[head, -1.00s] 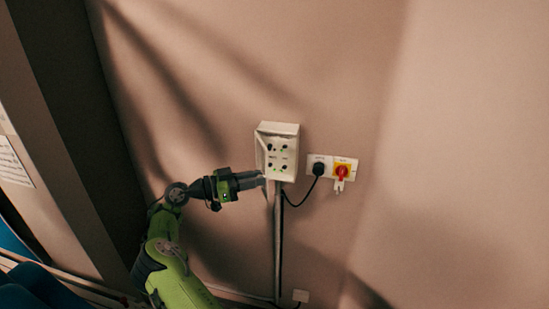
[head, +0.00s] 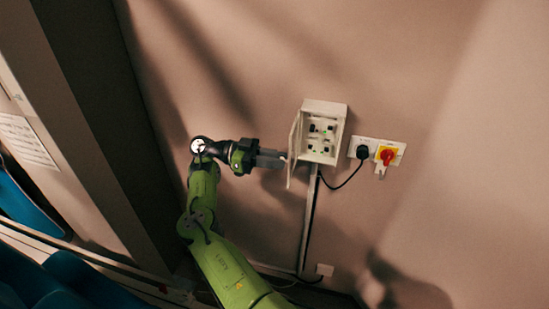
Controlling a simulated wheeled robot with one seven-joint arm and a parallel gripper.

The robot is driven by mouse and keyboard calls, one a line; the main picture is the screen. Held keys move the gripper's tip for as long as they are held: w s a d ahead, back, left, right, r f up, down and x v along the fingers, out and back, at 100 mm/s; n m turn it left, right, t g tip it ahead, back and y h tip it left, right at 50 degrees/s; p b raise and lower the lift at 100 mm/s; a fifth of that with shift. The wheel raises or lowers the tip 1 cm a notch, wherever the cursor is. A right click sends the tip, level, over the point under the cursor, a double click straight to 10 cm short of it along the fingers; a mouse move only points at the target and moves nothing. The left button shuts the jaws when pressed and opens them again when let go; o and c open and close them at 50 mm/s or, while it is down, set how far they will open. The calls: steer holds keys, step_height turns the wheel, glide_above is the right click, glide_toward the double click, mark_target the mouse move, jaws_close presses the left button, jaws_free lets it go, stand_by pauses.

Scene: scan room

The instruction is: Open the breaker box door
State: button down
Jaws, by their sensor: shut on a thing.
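The white breaker box (head: 325,106) is on the wall near the middle of the head view. Its door (head: 293,152) is hinged on the left and stands swung outward, seen nearly edge-on. The inside shows several dark switches and green lights. My gripper (head: 284,160) is at the left of the box, with its fingers reaching right to the door's outer face. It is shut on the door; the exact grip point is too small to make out.
Blue chairs (head: 75,280) stand at the lower left. The wall farther right is bare.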

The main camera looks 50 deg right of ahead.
stand_by(0.3)
steer(key=c, duration=1)
jaws_free()
steer(key=shift+s+d, duration=0.1)
step_height(320, 180, up, 10)
